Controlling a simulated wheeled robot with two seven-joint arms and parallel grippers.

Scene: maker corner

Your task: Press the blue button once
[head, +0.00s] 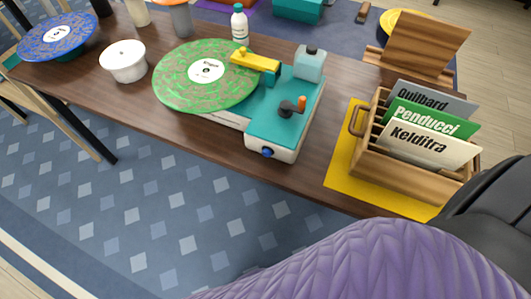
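The blue button (267,152) is a small round knob on the front face of a teal and white turntable machine (270,120), near the table's front edge. A green record (182,80) with a white label lies on the machine's left part. A yellow arm (254,60) reaches over the record's right edge. A black lever with an orange handle (301,102) is on the teal top. Neither of my grippers is in view, and nothing covers the button.
A wooden crate (412,165) of record sleeves stands on a yellow mat (344,166) at right. A purple quilted shape (365,262) fills the lower right. Blue carpet lies in front.

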